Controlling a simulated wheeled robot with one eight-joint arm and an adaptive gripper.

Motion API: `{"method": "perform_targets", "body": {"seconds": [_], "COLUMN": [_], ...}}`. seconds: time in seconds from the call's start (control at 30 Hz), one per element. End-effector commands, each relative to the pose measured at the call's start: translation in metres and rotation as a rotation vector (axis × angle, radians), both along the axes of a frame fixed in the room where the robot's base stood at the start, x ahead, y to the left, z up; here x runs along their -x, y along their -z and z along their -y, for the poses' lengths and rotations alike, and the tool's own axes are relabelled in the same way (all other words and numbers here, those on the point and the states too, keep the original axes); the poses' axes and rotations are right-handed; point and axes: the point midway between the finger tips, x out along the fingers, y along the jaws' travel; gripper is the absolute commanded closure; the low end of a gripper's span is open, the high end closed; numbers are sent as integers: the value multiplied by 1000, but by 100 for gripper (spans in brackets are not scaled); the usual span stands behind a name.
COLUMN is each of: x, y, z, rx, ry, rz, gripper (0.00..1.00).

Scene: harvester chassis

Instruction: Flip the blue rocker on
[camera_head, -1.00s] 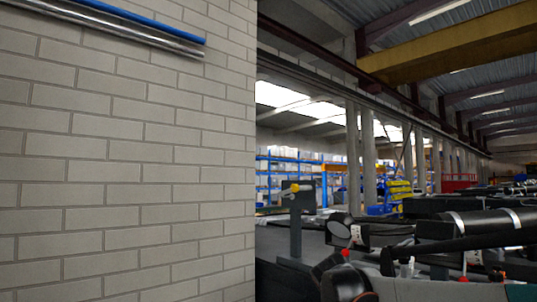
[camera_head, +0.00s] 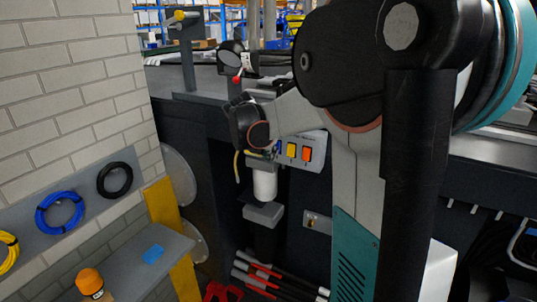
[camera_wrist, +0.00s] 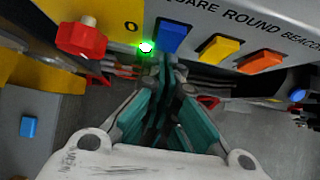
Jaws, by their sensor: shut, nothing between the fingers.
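The blue rocker (camera_wrist: 172,36) is on a light grey panel (camera_wrist: 228,18) at the top of the wrist view. A green light (camera_wrist: 147,47) glows just left of it. My gripper (camera_wrist: 166,62) is shut and empty, its teal fingers together with the tips just below the blue rocker. I cannot tell whether they touch it or which way the rocker is tilted. In the head view the panel (camera_head: 315,143) is partly covered by my arm, and the fingers are hard to make out there.
A yellow rocker (camera_wrist: 221,49) and an orange rocker (camera_wrist: 260,62) sit to the right of the blue one. A red knob (camera_wrist: 82,39) juts out at the left. A grey shelf (camera_head: 125,265) with an orange-capped object (camera_head: 90,283) is at lower left.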

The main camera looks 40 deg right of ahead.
Motion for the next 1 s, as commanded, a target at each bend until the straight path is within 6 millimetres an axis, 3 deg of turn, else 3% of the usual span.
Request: {"method": "perform_targets", "body": {"seconds": [0.4,1.0], "x": [-3,-4], "y": [12,9], "z": [9,10], "rx": [130,130], "ry": [0,0], "rz": [50,51], "gripper": [100,100]}}
